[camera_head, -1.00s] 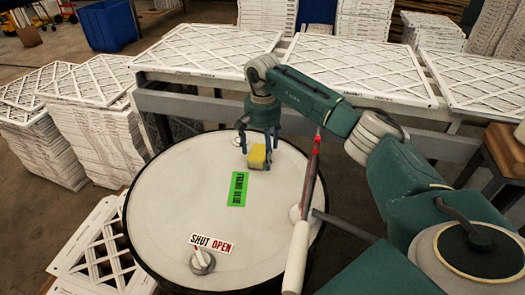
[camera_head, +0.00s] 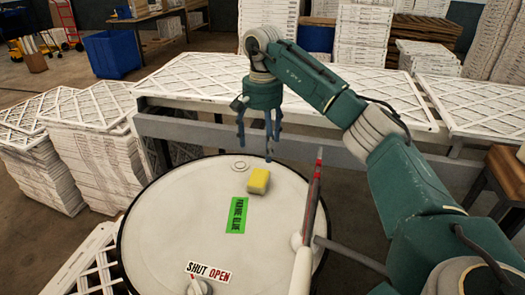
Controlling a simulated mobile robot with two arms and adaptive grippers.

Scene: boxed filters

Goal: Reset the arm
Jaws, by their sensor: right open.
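My right arm reaches in from the right. Its gripper (camera_head: 256,150) points down with its fingers apart, empty, above the far part of the drum lid. A yellow sponge (camera_head: 258,181) lies on the white drum lid (camera_head: 180,215), just below and apart from the fingertips. My left gripper is not in view.
A green label (camera_head: 237,215) and a SHUT/OPEN valve label (camera_head: 208,271) are on the lid. A brush-like tool (camera_head: 309,205) stands at the lid's right side. White filters (camera_head: 190,78) lie on a rack behind, with filter stacks (camera_head: 90,150) at left.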

